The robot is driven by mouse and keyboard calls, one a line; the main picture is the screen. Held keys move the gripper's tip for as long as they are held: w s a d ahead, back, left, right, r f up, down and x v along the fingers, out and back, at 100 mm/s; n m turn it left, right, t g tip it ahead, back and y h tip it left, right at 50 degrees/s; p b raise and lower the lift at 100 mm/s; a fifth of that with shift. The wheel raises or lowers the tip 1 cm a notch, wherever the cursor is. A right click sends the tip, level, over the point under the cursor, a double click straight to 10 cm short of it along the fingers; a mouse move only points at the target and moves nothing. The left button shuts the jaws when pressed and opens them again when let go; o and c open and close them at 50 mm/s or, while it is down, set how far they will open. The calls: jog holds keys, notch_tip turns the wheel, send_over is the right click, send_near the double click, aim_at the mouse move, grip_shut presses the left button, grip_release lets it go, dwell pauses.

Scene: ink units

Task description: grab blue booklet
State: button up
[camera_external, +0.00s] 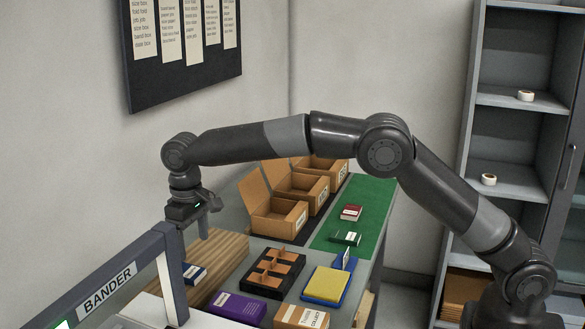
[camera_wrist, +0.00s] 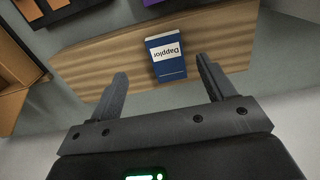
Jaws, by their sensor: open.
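The blue booklet (camera_wrist: 168,66) has a white label reading "Dapplor" and lies on a striped wooden board. In the wrist view it shows beyond and between my two fingertips, and nothing touches it. In the external view the blue booklet (camera_external: 194,273) lies on the wooden board (camera_external: 222,252), below my gripper. My gripper (camera_external: 204,225) is open and empty, pointing down above the board. In the wrist view my gripper (camera_wrist: 162,82) shows both fingers spread apart.
Open cardboard boxes (camera_external: 277,222) stand behind. A purple box (camera_external: 236,307), a black tray (camera_external: 258,285) with orange dividers and a yellow pad (camera_external: 326,284) lie to the right. A green mat (camera_external: 372,204) holds small boxes.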

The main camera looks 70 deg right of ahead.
aim_at(194, 273)
jog(key=f, duration=0.7)
jog(key=shift+w+a+f, duration=0.15)
jog(key=shift+a+f, duration=0.2)
jog(key=c, duration=1.1)
